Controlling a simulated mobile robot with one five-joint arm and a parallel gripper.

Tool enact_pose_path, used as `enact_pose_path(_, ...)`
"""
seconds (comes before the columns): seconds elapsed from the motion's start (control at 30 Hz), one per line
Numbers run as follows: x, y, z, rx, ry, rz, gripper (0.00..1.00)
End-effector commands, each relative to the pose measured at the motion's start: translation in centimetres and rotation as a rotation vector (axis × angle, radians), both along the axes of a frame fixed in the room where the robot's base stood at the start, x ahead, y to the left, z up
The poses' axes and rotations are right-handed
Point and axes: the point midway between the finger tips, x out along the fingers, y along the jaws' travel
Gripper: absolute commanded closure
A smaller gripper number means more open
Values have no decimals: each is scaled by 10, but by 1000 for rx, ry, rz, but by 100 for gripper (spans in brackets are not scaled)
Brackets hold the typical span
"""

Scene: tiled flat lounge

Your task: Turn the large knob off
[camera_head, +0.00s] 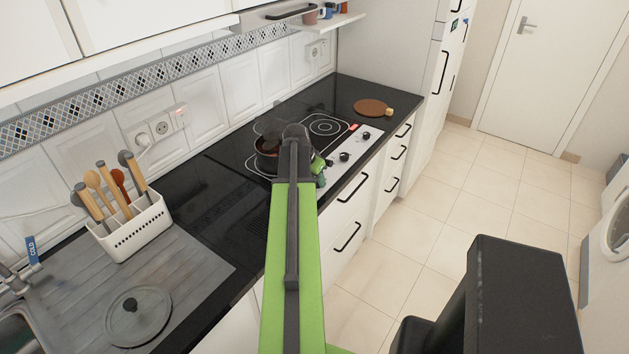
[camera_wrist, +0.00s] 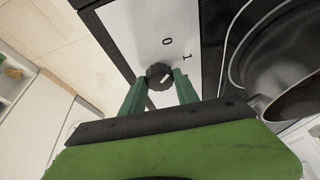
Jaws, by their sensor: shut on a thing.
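The large knob (camera_wrist: 159,74) is round and black with a pale pointer mark, and sits on a white control panel (camera_wrist: 150,32) printed with 0 and 1. In the wrist view the two green fingers of my gripper (camera_wrist: 160,80) are closed on its sides. The pointer mark slants and I cannot tell exactly which number it faces. In the head view my gripper (camera_head: 319,170) is at the front of the cooktop (camera_head: 340,126), and my arm hides the knob there. Two other black knobs (camera_head: 344,157) show on the panel to the right.
A dark pot (camera_head: 266,158) stands on the cooktop close to my gripper. A round brown board (camera_head: 371,107) lies farther along the black counter. A utensil rack (camera_head: 135,228) and a glass lid (camera_head: 138,314) are at the left. The tiled floor at right is clear.

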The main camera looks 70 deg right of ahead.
Motion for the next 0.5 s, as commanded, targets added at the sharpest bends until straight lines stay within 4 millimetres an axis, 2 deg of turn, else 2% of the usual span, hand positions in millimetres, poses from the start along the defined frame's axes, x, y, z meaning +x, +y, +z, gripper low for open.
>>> enact_pose_path(0.2, -1, -2, 1, -10, -3, 165, 100)
enact_pose_path(0.5, 0, -3, 1, -10, -4, 307, 100)
